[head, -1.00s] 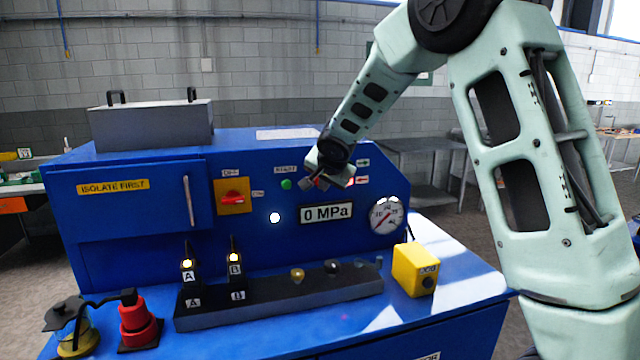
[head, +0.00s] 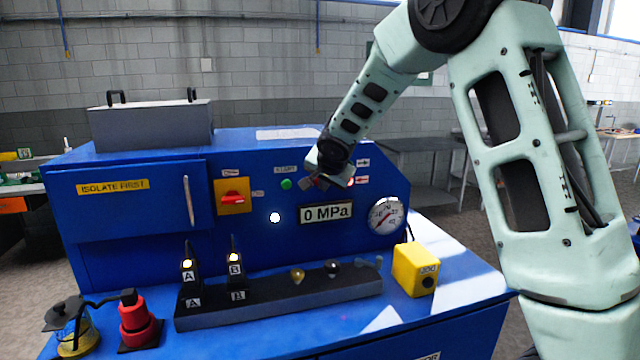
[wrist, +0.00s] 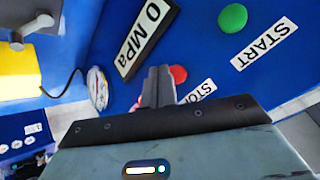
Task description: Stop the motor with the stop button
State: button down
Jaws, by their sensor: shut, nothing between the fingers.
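The blue motor panel (head: 240,150) carries a green button (head: 286,184) under a START label. In the wrist view the green button (wrist: 232,17) and START label (wrist: 264,43) show clearly. The red stop button (wrist: 179,74) shows just beside and partly behind my finger tips, with the STOP label (wrist: 201,92) partly covered by my gripper. My gripper (wrist: 158,72) is shut and empty, close in front of the panel near the red button; I cannot tell whether it touches. In the head view my gripper (head: 312,183) covers the stop button's area.
A 0 MPa display (head: 326,213) and a round gauge (head: 386,215) sit below and right of my gripper. A red rotary switch (head: 233,198) is to the left. A yellow box (head: 415,270), black rail (head: 280,305) and red plug (head: 137,322) stand on the ledge.

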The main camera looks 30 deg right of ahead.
jog(key=shift+w, duration=0.15)
jog(key=shift+w+d, duration=0.15)
jog(key=shift+w, duration=0.1)
jog(key=shift+w+d, duration=0.1)
jog(key=shift+w, duration=0.4)
dwell(0.8)
jog(key=shift+s, duration=0.1)
jog(key=shift+s+a+b, duration=0.25)
jog(key=shift+s+b, duration=0.4)
jog(key=shift+s, duration=0.15)
jog(key=shift+s+a+b, duration=0.25)
jog(key=shift+s+b, duration=0.4)
jog(key=shift+s, duration=0.15)
jog(key=shift+s+a+b, duration=0.2)
jog(key=shift+s+b, duration=0.5)
jog(key=shift+s, duration=0.1)
jog(key=shift+s+a+b, duration=0.25)
jog(key=shift+s+b, duration=0.4)
jog(key=shift+s, duration=0.15)
